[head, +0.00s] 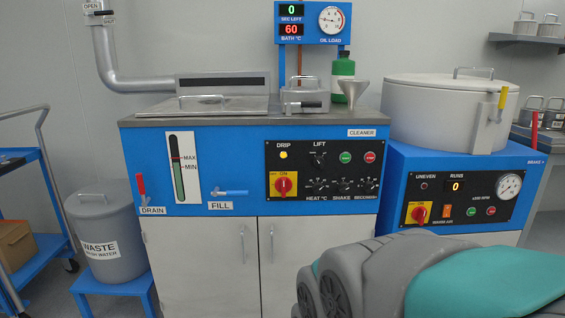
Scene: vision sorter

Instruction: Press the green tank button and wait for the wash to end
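The blue cleaner tank (220,145) stands in the middle of the head view, its metal lid (215,104) down on top. The green button (345,157) is on its black panel (320,172), left of a red button (370,157). A yellow drip lamp (283,155) looks lit. The display (291,20) above reads 0 sec left and bath 60 °C. The level gauge (182,168) has MAX and MIN marks. My grey and teal arm fills the lower right; my gripper's fingertips are not in view.
A second blue machine (395,165) with a round lidded drum (440,110) stands at right, with its own green and red buttons. A waste bin (105,238) and a blue cart (30,195) are at left. A lidded pot (303,97), green bottle (343,75) and funnel (353,90) stand on the cleaner's top.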

